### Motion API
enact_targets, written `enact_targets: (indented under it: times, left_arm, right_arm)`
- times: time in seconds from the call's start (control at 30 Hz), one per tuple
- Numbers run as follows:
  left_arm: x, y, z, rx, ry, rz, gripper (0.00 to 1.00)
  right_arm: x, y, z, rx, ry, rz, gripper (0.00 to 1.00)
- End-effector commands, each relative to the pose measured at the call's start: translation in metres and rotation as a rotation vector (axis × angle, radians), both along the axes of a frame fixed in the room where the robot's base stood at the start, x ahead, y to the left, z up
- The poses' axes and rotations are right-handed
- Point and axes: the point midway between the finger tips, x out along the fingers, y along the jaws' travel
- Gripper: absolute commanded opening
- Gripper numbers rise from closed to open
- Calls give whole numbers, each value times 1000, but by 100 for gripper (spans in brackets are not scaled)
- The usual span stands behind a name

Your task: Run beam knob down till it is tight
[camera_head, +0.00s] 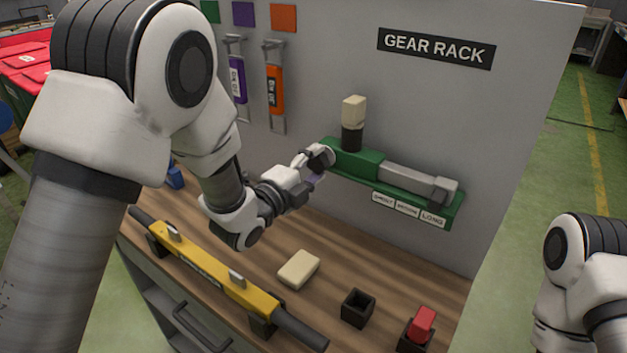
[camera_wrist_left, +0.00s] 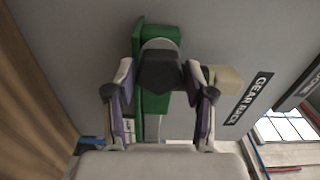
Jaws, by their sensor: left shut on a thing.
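The green gear rack unit (camera_head: 355,160) is mounted on the grey panel, with a grey bar (camera_head: 405,180) along it. At its left end is a dark knob (camera_wrist_left: 160,70), faceted in the left wrist view. My left gripper (camera_head: 318,160) is at that end; its fingers (camera_wrist_left: 158,78) are on either side of the knob and shut on it. The gripper hides much of the knob in the head view. A cream lever (camera_head: 354,112) with a black base stands upright on the unit. Part of my right arm shows at the lower right; its gripper is out of view.
A yellow beam (camera_head: 205,265) with dark round ends lies along the bench front. A cream block (camera_head: 298,269), a black open box (camera_head: 357,308) and a red block (camera_head: 422,324) in a black holder are on the wooden bench. Purple and orange latches (camera_head: 274,90) hang on the panel.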

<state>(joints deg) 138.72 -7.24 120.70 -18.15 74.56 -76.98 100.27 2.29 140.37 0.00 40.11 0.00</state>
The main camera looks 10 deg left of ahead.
Motion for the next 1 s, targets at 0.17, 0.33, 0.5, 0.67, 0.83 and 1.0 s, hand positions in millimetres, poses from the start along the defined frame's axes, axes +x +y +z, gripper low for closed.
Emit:
enact_targets:
  times: [0.17, 0.33, 0.5, 0.67, 0.83, 1.0]
  left_arm:
    - [1, 1, -4, 149, -72, 3, 19]
    - [1, 0, -3, 298, -134, 3, 19]
    - [1, 1, -2, 434, -191, 5, 19]
    - [1, 1, -1, 539, -233, 5, 19]
    - [1, 1, 1, 618, -264, 6, 19]
    - [1, 1, 4, 660, -283, 6, 19]
  right_arm:
    - [0, 0, -32, 0, 0, 0, 40]
    - [0, 0, -55, 0, 0, 0, 40]
    - [0, 0, -77, 0, 0, 0, 40]
    - [0, 0, -92, 0, 0, 0, 40]
    - [0, 0, -103, 0, 0, 0, 40]
    - [0, 0, -108, 0, 0, 0, 40]
